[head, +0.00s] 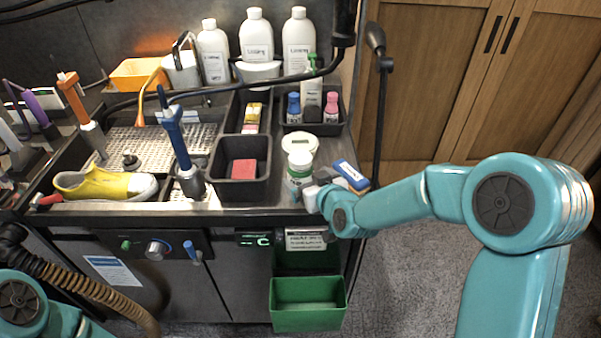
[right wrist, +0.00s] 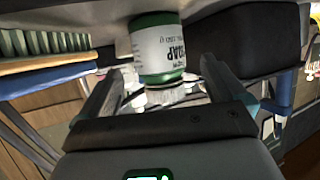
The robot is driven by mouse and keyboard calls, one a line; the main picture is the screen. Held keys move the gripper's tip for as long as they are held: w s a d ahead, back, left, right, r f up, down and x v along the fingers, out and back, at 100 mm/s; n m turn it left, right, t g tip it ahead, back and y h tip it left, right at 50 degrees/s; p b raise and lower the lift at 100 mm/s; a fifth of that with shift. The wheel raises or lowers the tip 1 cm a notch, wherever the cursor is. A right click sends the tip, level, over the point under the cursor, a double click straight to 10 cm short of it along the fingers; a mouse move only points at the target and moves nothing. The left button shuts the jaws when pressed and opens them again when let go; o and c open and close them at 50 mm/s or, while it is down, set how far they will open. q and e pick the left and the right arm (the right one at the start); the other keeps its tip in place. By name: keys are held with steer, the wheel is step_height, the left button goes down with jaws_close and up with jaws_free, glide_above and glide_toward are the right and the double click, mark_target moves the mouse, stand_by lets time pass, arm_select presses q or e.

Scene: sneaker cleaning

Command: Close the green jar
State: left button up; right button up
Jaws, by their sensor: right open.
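The green jar (head: 297,184) stands upright near the front edge of the counter, with a white label and a pale top. In the right wrist view the scene looks upside down, and the jar (right wrist: 158,50) shows its label and a whitish part below it in the picture. I cannot tell whether that part is a seated lid. My right gripper (head: 312,191) is at the jar's front right. Its fingers (right wrist: 157,92) are open, one to each side of the whitish part, with nothing clearly gripped. My left gripper is out of view.
A round pale item (head: 300,142) lies behind the jar. A black bin with a red block (head: 243,169) stands left. A green open box (head: 308,304) hangs below the counter.

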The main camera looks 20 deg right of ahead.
mark_target(300, 173)
steer(key=shift+w+f, duration=0.2)
steer(key=shift+w, duration=0.1)
steer(key=shift+s+r, duration=0.1)
steer(key=p+x, duration=0.1)
steer(key=x, duration=0.4)
steer(key=shift+p, duration=0.35)
steer(key=shift+f, duration=0.25)
steer(key=shift+r, duration=0.1)
steer(key=c, duration=1.2)
